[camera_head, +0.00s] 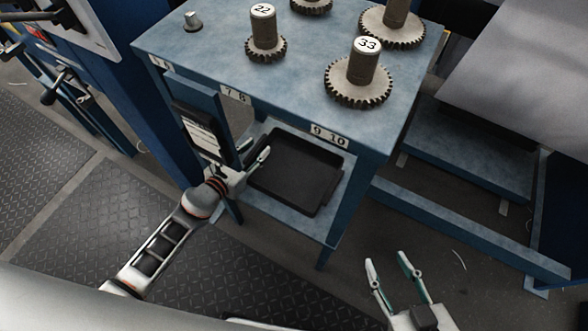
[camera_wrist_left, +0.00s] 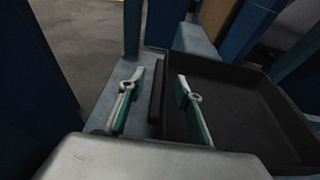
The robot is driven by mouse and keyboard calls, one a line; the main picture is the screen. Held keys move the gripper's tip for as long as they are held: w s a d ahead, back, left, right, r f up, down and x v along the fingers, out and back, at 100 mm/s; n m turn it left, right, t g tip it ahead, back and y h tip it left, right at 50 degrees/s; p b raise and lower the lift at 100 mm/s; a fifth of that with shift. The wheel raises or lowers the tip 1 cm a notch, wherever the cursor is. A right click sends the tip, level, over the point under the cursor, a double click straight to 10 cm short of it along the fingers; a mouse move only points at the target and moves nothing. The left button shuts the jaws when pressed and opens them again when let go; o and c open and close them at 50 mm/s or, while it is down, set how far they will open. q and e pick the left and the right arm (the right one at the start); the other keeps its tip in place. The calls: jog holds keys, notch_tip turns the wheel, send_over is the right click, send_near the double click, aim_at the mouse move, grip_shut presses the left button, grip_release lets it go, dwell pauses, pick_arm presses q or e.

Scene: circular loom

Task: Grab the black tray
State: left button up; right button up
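The black tray (camera_head: 297,172) lies on the lower shelf of the blue table, below the "9 10" label. It also shows in the left wrist view (camera_wrist_left: 250,105), filling the right side. My left gripper (camera_head: 248,160) is open at the tray's left edge. In the left wrist view my left gripper (camera_wrist_left: 157,88) has one finger over the tray's inside and the other outside its left wall. The wall lies between them, and I cannot tell whether either finger touches it. My right gripper (camera_head: 386,260) is open and empty, apart from the tray, at the lower right.
The blue table (camera_head: 205,62) carries several gears on posts, including ones marked 22 (camera_head: 265,35) and 33 (camera_head: 360,75). A dark panel with a paper sheet (camera_head: 203,133) hangs close above my left gripper. Table legs flank the shelf. The floor near my right gripper is clear.

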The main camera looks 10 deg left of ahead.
pick_arm(q)
jog(key=shift+w+d+f, duration=0.1)
jog(key=shift+w+d, duration=0.05)
jog(key=shift+w, duration=0.2)
grip_shut()
